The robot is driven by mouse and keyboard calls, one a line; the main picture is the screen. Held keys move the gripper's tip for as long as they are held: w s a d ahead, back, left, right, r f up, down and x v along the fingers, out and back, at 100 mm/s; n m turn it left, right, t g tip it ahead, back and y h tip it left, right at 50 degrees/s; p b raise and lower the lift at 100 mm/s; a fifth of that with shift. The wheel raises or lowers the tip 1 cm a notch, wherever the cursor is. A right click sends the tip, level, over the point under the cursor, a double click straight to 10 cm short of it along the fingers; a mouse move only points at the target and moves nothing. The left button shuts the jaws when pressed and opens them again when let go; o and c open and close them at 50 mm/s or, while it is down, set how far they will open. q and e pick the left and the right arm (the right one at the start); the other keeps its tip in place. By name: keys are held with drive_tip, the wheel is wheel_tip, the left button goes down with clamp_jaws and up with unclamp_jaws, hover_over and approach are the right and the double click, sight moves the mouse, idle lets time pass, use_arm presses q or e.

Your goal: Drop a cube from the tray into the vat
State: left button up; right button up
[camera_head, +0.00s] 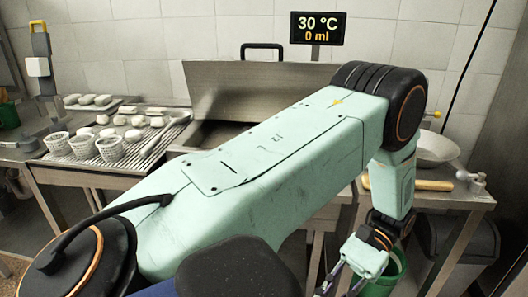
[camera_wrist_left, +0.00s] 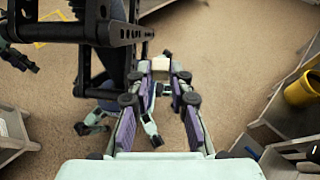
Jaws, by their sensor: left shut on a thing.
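My left gripper (camera_wrist_left: 162,78) is shut on a small pale cube (camera_wrist_left: 160,64), held between the fingertips in the left wrist view. In the head view my left arm crosses the picture and bends down at the right; its gripper (camera_head: 346,284) is at the bottom edge, fingertips and cube hidden or cut off. The steel vat (camera_head: 205,133) stands behind my arm, its lid (camera_head: 225,90) raised; my arm hides most of the opening. A tray (camera_head: 84,108) with several pale blocks lies at the far left. My right gripper is not in view.
Perforated baskets (camera_head: 83,146) and pale pieces stand on a ribbed drainer at the left. A display (camera_head: 318,28) reads 30 °C, 0 ml. A green bucket (camera_head: 392,272) is beside my gripper. A bowl (camera_head: 436,148) sits on the right table. The wrist view shows open floor (camera_wrist_left: 232,50).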

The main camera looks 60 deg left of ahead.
use_arm(q)
drive_tip(key=w+d+r+n+t+h, duration=0.25)
drive_tip(key=d+n+t+h, duration=0.25)
drive_tip(key=d+n+h, duration=0.3)
drive_tip(key=w+a+r+n+t, duration=0.1)
drive_tip(key=w+n+t, duration=0.2)
drive_tip(key=n+t, duration=0.4)
drive_tip(key=w+a+r+n+t+h, duration=0.1)
drive_tip(key=w+n+t, duration=0.3)
drive_tip(key=n+t, duration=0.4)
drive_tip(key=shift+w+a+r+n+t, duration=0.25)
drive_tip(key=shift+w+a+n+t, duration=0.05)
drive_tip(key=shift+t, duration=0.2)
